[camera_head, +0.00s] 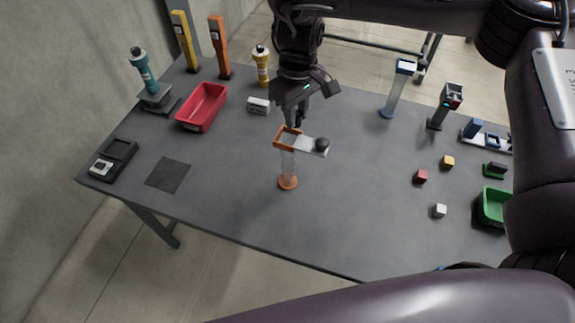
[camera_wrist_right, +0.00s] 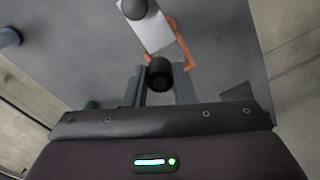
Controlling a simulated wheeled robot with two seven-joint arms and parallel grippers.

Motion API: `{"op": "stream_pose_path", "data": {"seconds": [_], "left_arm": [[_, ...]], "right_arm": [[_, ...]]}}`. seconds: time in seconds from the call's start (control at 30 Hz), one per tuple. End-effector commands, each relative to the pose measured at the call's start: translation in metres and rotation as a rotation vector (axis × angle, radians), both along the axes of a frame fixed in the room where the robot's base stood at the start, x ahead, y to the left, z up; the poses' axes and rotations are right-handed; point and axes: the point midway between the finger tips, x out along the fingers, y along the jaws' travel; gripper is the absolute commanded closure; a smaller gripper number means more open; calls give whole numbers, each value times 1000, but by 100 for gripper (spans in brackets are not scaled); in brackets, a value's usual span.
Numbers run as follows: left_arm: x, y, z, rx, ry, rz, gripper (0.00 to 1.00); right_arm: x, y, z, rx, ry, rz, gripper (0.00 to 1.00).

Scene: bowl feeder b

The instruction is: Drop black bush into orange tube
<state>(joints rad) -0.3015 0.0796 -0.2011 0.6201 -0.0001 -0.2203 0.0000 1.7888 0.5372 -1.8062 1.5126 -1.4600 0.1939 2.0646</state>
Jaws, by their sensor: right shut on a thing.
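The orange tube (camera_head: 288,162) is a clear upright tube with an orange collar and an orange base near the middle of the table. A white plate (camera_head: 310,146) with a dark knob (camera_head: 322,144) sticks out to the right from its top. In the right wrist view, the orange collar (camera_wrist_right: 181,48) and the plate (camera_wrist_right: 150,32) lie just beyond the fingers. My right gripper (camera_head: 298,119) is just behind the tube top. It is shut on the black bush (camera_wrist_right: 160,75), a short dark cylinder between its fingers. My left gripper is not in view.
A red bin (camera_head: 203,108) and a white block (camera_head: 258,106) stand to the left. A blue-topped clear tube (camera_head: 394,90) is at the back right. Small cubes, including a red one (camera_head: 420,176), and a green bin (camera_head: 492,206) are at right.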

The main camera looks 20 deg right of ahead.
Motion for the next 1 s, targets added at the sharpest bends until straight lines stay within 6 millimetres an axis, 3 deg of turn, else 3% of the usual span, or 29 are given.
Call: {"op": "stream_pose_path", "data": {"seconds": [0.1, 0.13, 0.3, 0.67, 1.0], "left_arm": [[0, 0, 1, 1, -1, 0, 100], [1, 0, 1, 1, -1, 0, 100], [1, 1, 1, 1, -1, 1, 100], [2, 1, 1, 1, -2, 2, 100], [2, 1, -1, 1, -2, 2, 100]], "right_arm": [[0, 0, 1, 0, 0, 0, 98], [0, 0, 1, 0, 0, 0, 74], [0, 0, 1, 0, 0, 0, 52], [1, 0, 6, 0, -2, 1, 51], [1, 0, 57, -2, -4, 1, 51]]}}
